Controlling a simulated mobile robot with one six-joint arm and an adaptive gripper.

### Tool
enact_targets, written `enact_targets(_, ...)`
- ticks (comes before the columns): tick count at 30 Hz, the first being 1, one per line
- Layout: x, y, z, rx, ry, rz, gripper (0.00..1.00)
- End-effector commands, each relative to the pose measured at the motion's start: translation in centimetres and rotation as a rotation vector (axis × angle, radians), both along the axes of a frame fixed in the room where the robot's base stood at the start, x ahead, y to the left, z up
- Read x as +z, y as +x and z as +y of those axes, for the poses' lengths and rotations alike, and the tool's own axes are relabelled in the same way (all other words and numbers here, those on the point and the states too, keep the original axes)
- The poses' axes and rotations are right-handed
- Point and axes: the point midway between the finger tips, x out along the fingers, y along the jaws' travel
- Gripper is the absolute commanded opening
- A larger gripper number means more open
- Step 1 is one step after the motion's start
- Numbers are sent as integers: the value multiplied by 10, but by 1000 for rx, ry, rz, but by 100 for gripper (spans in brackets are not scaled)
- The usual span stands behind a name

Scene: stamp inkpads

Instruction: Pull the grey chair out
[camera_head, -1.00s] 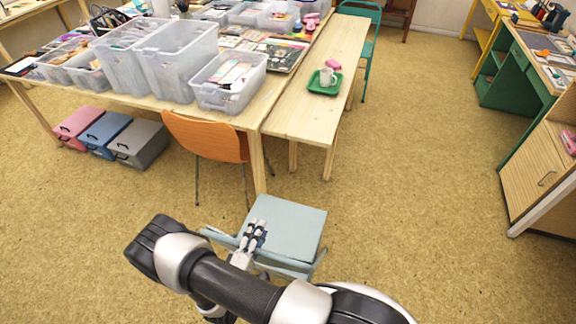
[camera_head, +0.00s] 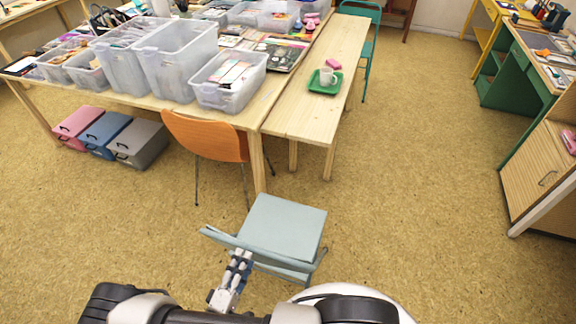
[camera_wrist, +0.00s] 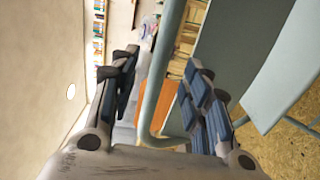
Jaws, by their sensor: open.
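The pale blue-grey chair (camera_head: 284,228) stands on the floor at the lower middle of the head view, in front of the table's near corner. Its backrest (camera_head: 262,256) faces me. My gripper (camera_head: 241,258) is at the left part of the backrest, on the near side. In the wrist view my gripper (camera_wrist: 159,64) is open, with a blue-grey tube of the chair frame (camera_wrist: 163,70) between its fingers. A flat chair panel (camera_wrist: 243,45) lies beyond the right finger. Whether a finger touches the chair cannot be told.
An orange chair (camera_head: 205,138) stands at the wooden table (camera_head: 257,112), behind and left of the grey chair. A wooden bench (camera_head: 304,118) stands alongside the table. Pink, blue and grey boxes sit under the table. The floor (camera_head: 420,190) to the right is clear.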

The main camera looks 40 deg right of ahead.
Motion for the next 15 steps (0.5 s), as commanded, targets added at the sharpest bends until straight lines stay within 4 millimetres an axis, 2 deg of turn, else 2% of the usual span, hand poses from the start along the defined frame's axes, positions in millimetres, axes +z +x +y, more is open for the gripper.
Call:
enact_targets(3,-1,-5,7,0,1,0,43)
enact_targets(12,0,-6,8,-2,1,0,43)
enact_targets(15,8,-3,8,-28,10,2,43)
